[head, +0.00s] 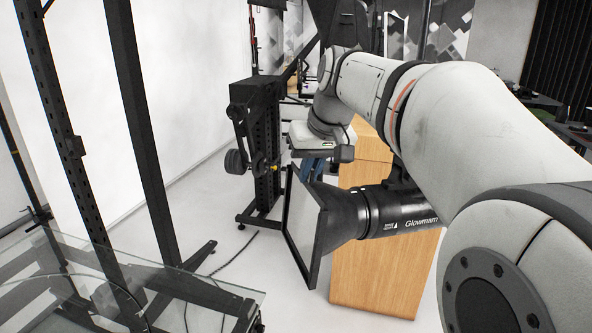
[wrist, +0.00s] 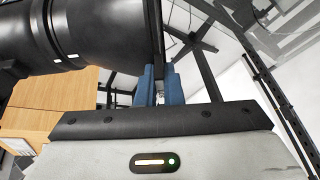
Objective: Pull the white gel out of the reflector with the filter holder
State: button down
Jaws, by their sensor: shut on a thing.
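The black lamp reflector (head: 340,215) flares to the left from its Glowmann body, and it also shows at the top left of the wrist view (wrist: 95,35). The filter holder (head: 318,250), a thin black square frame, stands upright at the reflector's mouth. The pale white gel (head: 299,215) shows inside the frame. My gripper (head: 313,168) points down at the frame's upper edge. In the wrist view its blue fingers (wrist: 159,88) are shut on the thin dark edge of the holder (wrist: 158,45). The exact grip is partly hidden.
A wooden block (head: 380,265) stands below and behind the lamp. A black stand (head: 265,150) with a knob is close behind on the left. A glass table (head: 130,275) and dark uprights fill the left foreground. White floor (head: 215,215) is open between.

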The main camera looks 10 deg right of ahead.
notch_tip(320, 180, up, 20)
jog(key=d+p, duration=0.2)
jog(key=p, duration=1)
dwell(3.1)
jog(key=shift+w, duration=0.1)
